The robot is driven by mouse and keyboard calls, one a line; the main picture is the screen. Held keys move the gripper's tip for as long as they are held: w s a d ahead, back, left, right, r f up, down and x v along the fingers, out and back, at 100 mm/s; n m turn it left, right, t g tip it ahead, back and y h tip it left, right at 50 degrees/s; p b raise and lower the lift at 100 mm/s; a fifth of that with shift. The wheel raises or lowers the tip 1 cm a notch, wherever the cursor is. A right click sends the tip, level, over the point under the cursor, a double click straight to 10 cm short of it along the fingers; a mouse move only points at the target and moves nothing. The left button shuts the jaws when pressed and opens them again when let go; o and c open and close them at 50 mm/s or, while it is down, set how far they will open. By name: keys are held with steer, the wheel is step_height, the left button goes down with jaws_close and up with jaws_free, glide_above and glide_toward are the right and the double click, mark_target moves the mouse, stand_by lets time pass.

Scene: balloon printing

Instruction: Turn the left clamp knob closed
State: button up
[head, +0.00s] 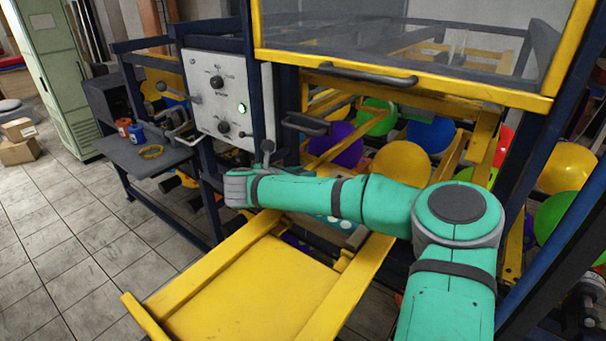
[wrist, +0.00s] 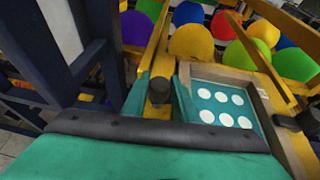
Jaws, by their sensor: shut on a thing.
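In the wrist view, a dark round-topped clamp knob (wrist: 159,90) stands on the yellow frame at the left edge of the printing screen. My gripper (wrist: 160,98) has its two teal fingers on either side of it and is shut on it. The teal screen (wrist: 224,118) with several white dots lies just right of the fingers. A second dark knob (wrist: 287,122) is at the screen's right side. In the head view, my arm covers the left knob and my fingertips, and part of the screen (head: 340,222) shows behind my forearm.
Many coloured balloons (head: 402,162) sit among yellow bars behind the screen. A white control panel (head: 228,100) is at the left, beside dark blue posts. A yellow-framed window with a handle (head: 360,74) hangs above. A yellow panel (head: 240,290) lies in front.

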steer(key=shift+f+m+g+h, duration=0.1)
steer(key=shift+m+g+h, duration=1)
steer(key=shift+m+h, duration=0.4)
steer(key=o, duration=1.1)
steer(key=shift+c, duration=0.2)
steer(key=v, duration=0.9)
steer(key=shift+a+r, duration=0.2)
steer(key=shift+r, duration=0.05)
steer(key=shift+s+a+r, duration=0.2)
steer(key=shift+s+a, duration=0.25)
steer(key=shift+s, duration=0.05)
